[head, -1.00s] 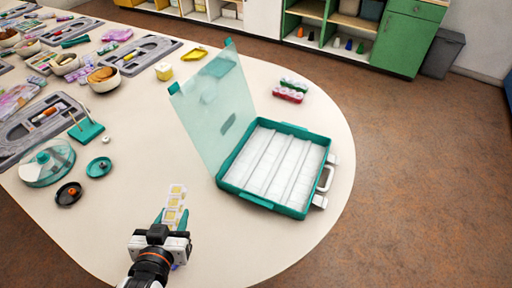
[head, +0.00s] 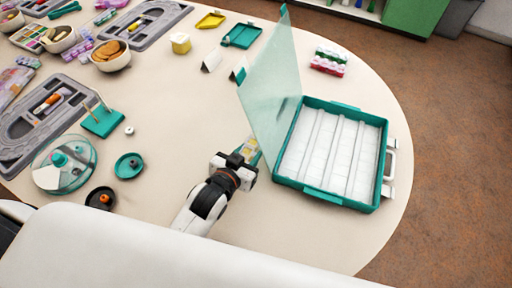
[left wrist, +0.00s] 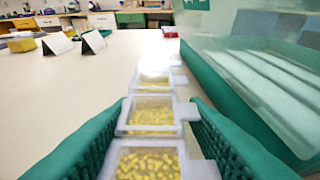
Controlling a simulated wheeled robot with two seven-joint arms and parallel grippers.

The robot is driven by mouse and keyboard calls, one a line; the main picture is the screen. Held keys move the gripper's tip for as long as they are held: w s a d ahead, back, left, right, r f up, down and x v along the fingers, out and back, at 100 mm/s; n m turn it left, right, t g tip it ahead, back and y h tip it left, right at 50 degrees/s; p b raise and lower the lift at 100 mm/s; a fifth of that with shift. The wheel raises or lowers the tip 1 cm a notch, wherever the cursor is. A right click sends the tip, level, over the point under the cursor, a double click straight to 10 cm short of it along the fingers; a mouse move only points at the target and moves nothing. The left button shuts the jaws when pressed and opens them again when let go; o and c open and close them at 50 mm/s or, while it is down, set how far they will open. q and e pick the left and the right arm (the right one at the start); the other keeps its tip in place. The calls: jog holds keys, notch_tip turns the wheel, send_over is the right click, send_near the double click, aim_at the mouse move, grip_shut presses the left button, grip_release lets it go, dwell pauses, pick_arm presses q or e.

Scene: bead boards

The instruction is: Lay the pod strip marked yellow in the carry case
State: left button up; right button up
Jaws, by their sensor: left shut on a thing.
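The pod strip (head: 250,146) has clear square pods filled with yellow beads. My left gripper (head: 245,158) is shut on it, just left of the carry case in the head view. In the left wrist view the strip (left wrist: 152,117) runs away from me between the teal fingers. The carry case (head: 323,195) is teal and open, with white lengthwise channels that look empty. Its translucent lid (head: 272,100) stands raised on the left side, close to the strip; it also shows in the left wrist view (left wrist: 235,75). My right gripper is not in view.
Red and green-edged pod strips (head: 327,66) lie behind the case. White tent cards (head: 212,60), a teal tray (head: 241,36) and a yellow cube (head: 180,43) stand farther back. A round clear container (head: 64,162) and small dishes sit left. The table between is clear.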

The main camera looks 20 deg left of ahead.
aim_at(254, 149)
pick_arm(q)
jog(key=x, duration=0.2)
jog(key=f+x, duration=0.1)
jog(key=x, duration=0.1)
jog(key=shift+w+f, duration=0.15)
jog(key=o, duration=0.6)
jog(key=shift+f, duration=0.15)
jog(key=o, duration=0.4)
